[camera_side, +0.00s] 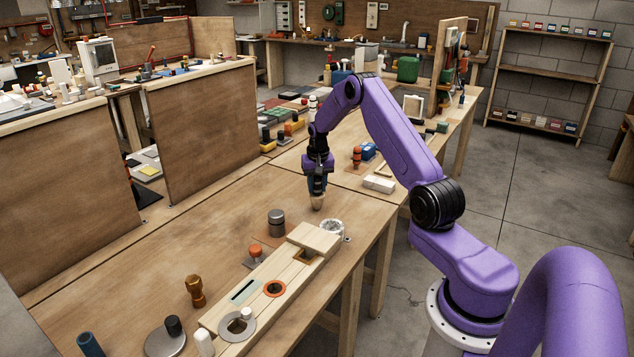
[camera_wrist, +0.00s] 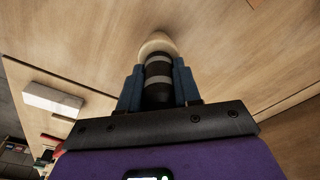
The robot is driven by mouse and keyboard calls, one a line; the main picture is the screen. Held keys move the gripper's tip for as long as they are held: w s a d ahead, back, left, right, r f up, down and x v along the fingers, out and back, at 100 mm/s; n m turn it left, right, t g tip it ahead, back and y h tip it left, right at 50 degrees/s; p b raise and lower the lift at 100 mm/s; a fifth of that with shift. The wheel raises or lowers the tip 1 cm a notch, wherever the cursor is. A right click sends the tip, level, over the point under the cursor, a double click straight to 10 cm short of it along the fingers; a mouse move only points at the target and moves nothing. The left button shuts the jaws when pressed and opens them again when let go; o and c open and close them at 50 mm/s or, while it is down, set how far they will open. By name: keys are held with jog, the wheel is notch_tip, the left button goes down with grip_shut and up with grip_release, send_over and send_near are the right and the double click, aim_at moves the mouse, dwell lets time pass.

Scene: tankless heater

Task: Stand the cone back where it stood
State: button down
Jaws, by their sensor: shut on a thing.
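My gripper (camera_side: 317,190) points down over the bare middle of the wooden table, behind the pale wooden block. It is shut on the cone, whose pale tan end (camera_side: 317,202) shows below the fingers. In the wrist view the cone (camera_wrist: 158,72) is a dark piece with grey bands and a rounded tan end, held between the two blue fingers (camera_wrist: 157,88). The fingers hide its sides. I cannot tell whether its lower end touches the table (camera_side: 200,245). No mark for its standing place is clear to me.
The slotted wooden block (camera_side: 275,270) lies in front, with a white cup (camera_side: 332,229) at its far right. A grey cylinder (camera_side: 276,222) stands on a brown square to the front left. The table's left part is clear.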

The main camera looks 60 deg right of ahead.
aim_at(318, 198)
jog(key=shift+f, duration=0.5)
dwell(0.7)
jog(key=c, duration=0.7)
grip_release()
jog(key=shift+r, duration=0.1)
jog(key=r, duration=0.5)
jog(key=s+a+r, duration=0.1)
jog(key=r, duration=1.1)
jog(key=shift+s+a, duration=0.25)
